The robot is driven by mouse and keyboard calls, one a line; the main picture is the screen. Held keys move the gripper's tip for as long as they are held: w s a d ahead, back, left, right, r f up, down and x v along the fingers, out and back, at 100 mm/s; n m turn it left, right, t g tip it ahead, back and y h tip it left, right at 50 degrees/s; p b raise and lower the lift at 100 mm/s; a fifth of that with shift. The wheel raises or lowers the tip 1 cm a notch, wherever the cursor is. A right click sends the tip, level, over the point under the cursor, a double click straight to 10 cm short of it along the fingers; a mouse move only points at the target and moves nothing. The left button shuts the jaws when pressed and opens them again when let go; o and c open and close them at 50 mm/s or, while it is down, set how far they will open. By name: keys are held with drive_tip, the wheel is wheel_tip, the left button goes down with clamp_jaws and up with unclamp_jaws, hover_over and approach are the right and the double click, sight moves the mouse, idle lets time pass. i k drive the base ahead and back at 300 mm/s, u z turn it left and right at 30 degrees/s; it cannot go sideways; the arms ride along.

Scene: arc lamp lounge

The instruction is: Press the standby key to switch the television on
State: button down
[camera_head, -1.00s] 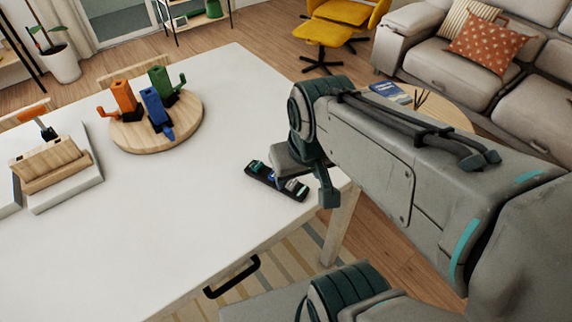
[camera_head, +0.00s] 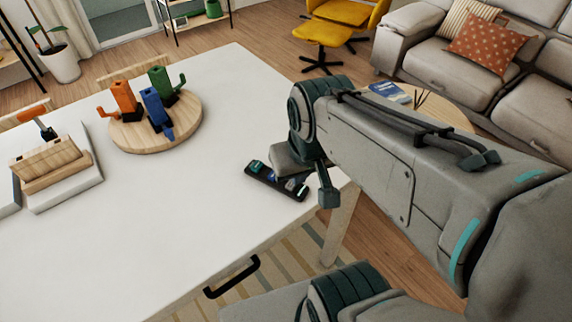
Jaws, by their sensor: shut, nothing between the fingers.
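A slim black remote control (camera_head: 260,174) with small coloured keys lies flat on the white table (camera_head: 205,215), near its right edge. My gripper (camera_head: 296,181) points down over the right part of the remote, shut and empty. Its fingertips are mostly hidden by the hand and wrist, and I cannot tell whether they touch a key. Which key is the standby key is too small to tell. No television shows in this view.
A round wooden board (camera_head: 150,140) with orange, blue and green cactus-like pieces stands further back on the table. The table's middle is clear. A sofa (camera_head: 470,65) and round side table (camera_head: 448,108) are beyond.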

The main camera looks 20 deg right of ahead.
sight(291, 186)
drive_tip(key=k, duration=0.5)
drive_tip(key=z, duration=3.05)
drive_tip(key=k, duration=0.5)
drive_tip(key=u, duration=1.45)
